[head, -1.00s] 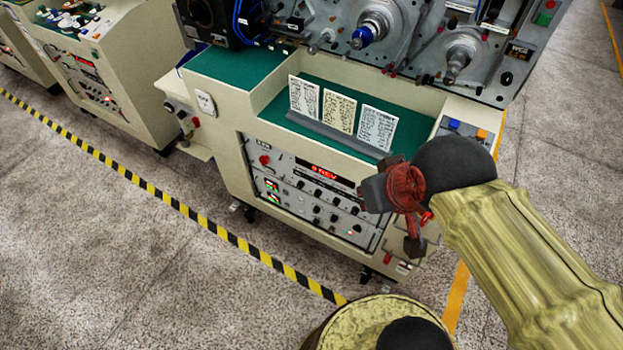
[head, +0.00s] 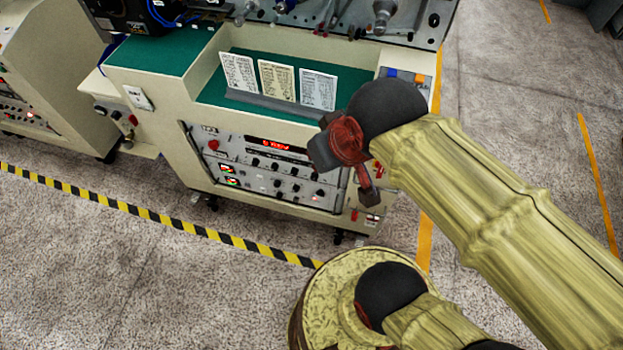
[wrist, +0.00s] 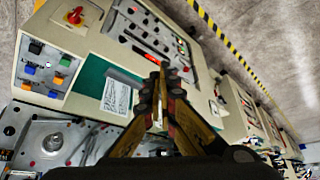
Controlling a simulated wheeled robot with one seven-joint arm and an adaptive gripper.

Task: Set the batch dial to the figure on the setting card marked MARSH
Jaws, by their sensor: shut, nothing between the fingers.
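Three setting cards stand in a grey holder on the machine's green shelf: a left white card (head: 239,73), a middle cream card (head: 276,80) and a right white card (head: 318,89). Their print is too small to read, so I cannot tell which is MARSH. Below is the control panel (head: 262,170) with a red display and several dark knobs. I cannot tell which knob is the batch dial. In the wrist view my gripper (wrist: 161,78) is shut and empty, in front of the machine. A card (wrist: 116,96) and the panel (wrist: 150,35) show beyond it.
A red button (head: 213,144) sits on the panel's left. Coloured buttons (wrist: 45,68) are on the machine's side ledge. Spindles stick out above the shelf. Yellow-black floor tape (head: 150,215) runs in front of the machine. The floor (head: 130,270) there is clear.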

